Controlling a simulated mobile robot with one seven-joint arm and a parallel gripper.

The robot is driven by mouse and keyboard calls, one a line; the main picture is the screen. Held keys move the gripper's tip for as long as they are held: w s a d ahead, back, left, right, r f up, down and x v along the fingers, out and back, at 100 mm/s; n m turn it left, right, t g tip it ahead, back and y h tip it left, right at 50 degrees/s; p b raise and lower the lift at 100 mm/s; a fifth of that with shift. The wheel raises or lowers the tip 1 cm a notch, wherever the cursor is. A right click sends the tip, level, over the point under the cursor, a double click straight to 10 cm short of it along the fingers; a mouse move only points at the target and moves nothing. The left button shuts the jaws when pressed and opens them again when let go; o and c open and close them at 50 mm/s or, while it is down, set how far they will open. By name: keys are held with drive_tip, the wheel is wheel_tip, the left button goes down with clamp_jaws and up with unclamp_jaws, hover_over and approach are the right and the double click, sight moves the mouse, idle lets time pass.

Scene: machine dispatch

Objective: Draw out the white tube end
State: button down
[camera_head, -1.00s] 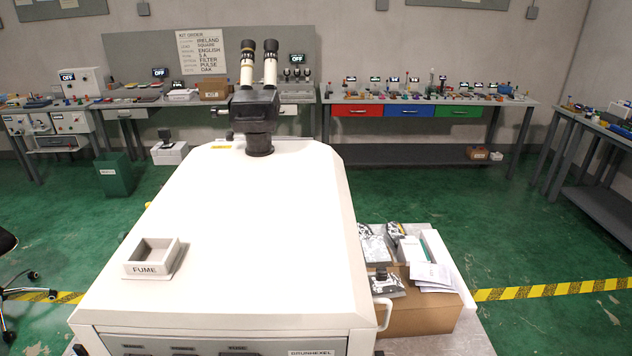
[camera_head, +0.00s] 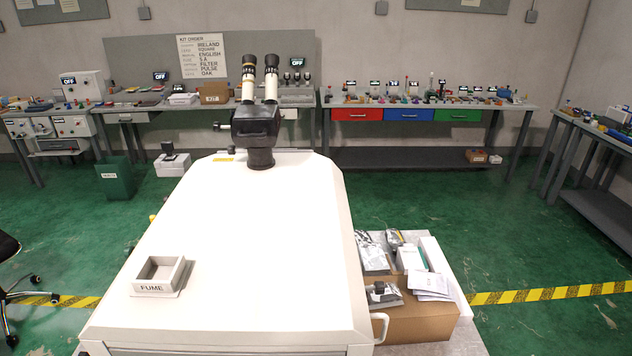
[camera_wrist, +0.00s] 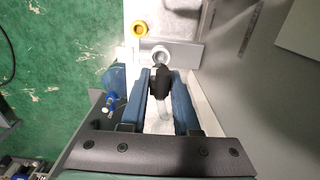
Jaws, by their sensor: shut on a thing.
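In the wrist view my gripper (camera_wrist: 160,82) has its two blue fingers on either side of a black fitting (camera_wrist: 161,80) and is shut on it. A pale, translucent tube part (camera_wrist: 162,112) shows between the fingers, below the fitting. The fitting's tip is close to a white ring (camera_wrist: 161,54) on a grey wall; I cannot tell whether it is still inside the ring. A yellow ring (camera_wrist: 139,29) sits beyond the white one, to the upper left. My gripper is not in the head view.
A grey panel (camera_wrist: 232,50) stands close on the right in the wrist view. Green floor (camera_wrist: 60,60) is open on the left. In the head view a large white machine (camera_head: 250,250) carries an open FUME box (camera_head: 160,274). A cardboard box (camera_head: 420,322) stands on its right.

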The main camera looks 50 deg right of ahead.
drive_tip(key=shift+r, duration=0.2)
wheel_tip(320, 180, up, 3)
drive_tip(key=p, duration=0.3)
drive_tip(key=shift+f, duration=0.2)
drive_tip(key=shift+f, duration=0.15)
